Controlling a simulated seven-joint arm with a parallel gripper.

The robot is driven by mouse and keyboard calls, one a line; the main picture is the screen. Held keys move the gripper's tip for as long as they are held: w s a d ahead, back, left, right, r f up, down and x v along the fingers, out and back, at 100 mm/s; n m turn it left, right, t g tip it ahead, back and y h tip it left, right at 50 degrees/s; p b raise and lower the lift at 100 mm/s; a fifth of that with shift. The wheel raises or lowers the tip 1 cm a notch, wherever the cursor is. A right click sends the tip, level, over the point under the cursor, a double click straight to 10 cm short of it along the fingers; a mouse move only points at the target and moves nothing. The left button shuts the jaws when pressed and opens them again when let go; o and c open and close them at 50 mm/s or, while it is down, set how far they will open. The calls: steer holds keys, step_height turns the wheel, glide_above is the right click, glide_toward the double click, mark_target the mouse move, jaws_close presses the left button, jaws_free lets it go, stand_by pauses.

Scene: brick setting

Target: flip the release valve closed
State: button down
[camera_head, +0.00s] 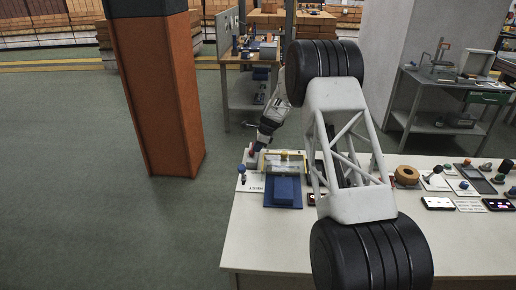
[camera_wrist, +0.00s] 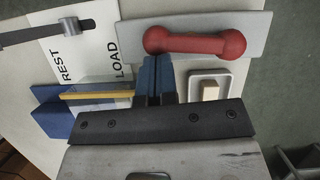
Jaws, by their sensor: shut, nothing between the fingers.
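A red handle (camera_wrist: 195,43) with a rounded knob at each end lies across a grey plate (camera_wrist: 252,27) in the wrist view. No valve label is readable, so I cannot tell for sure that this is the release valve. My gripper (camera_wrist: 156,62) has its blue fingers together and empty, with the tips beside the left knob; contact is unclear. In the head view my gripper (camera_head: 261,146) is over the table's far left corner, by a small red part (camera_head: 250,151). My arm hides part of the table.
A white card (camera_wrist: 92,52) marked REST and LOAD lies beside a grey lever (camera_wrist: 45,33). A blue block (camera_head: 284,190) and a white tray with a pale block (camera_wrist: 210,90) are close by. Several controls fill the table's right side. The table's front left is clear.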

mark_target(250, 151)
steer(key=shift+s+a+m+t, duration=0.25)
steer(key=shift+m+t, duration=0.15)
steer(key=shift+m, duration=0.5)
steer(key=shift+s+a+f+m+t, duration=0.1)
steer(key=shift+a+m+t, duration=0.15)
steer(key=shift+m, duration=0.4)
steer(key=shift+s+a+m+t, duration=0.1)
steer(key=shift+a+m+t, duration=0.1)
steer(key=shift+m, duration=0.45)
steer(key=shift+a+m+t+h, duration=0.25)
steer(key=shift+a+m+t, duration=0.15)
steer(key=shift+m, duration=0.7)
steer(key=shift+a+m+t+h, duration=0.25)
steer(key=shift+a+m+t, duration=0.15)
steer(key=shift+m, duration=0.7)
steer(key=shift+w+a+f, duration=0.1)
steer(key=shift+a, duration=0.2)
stand_by(2.6)
steer(key=shift+d, duration=0.1)
